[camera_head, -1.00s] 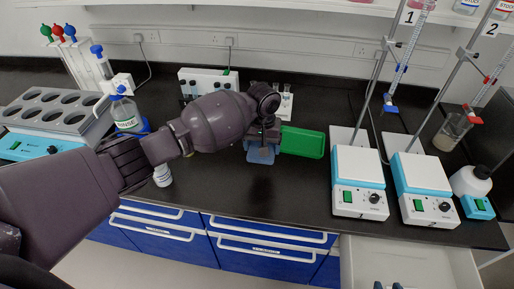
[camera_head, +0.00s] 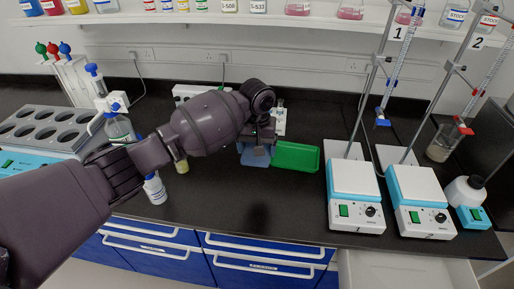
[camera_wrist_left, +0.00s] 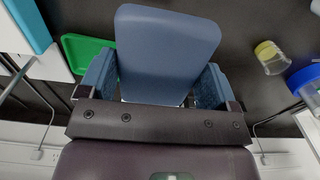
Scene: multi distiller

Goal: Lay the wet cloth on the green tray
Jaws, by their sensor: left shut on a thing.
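The wet cloth is a blue sheet (camera_head: 256,157) hanging below my left gripper (camera_head: 259,143). In the left wrist view the cloth (camera_wrist_left: 168,45) spreads in front of the jaws. My left gripper (camera_wrist_left: 155,88) is shut on it. The green tray (camera_head: 297,155) lies on the black bench just right of the cloth. In the left wrist view the tray (camera_wrist_left: 80,48) shows partly behind the cloth and left finger. The cloth is beside the tray's left end in the head view; its height above the bench is hard to tell. My right gripper is not in view.
Two hotplates (camera_head: 355,190) with burette stands are at the right. A white-capped bottle (camera_head: 154,188) and a small yellow container (camera_head: 181,165) stand left of my gripper. A metal block with wells (camera_head: 45,128) is at far left. The front middle bench is clear.

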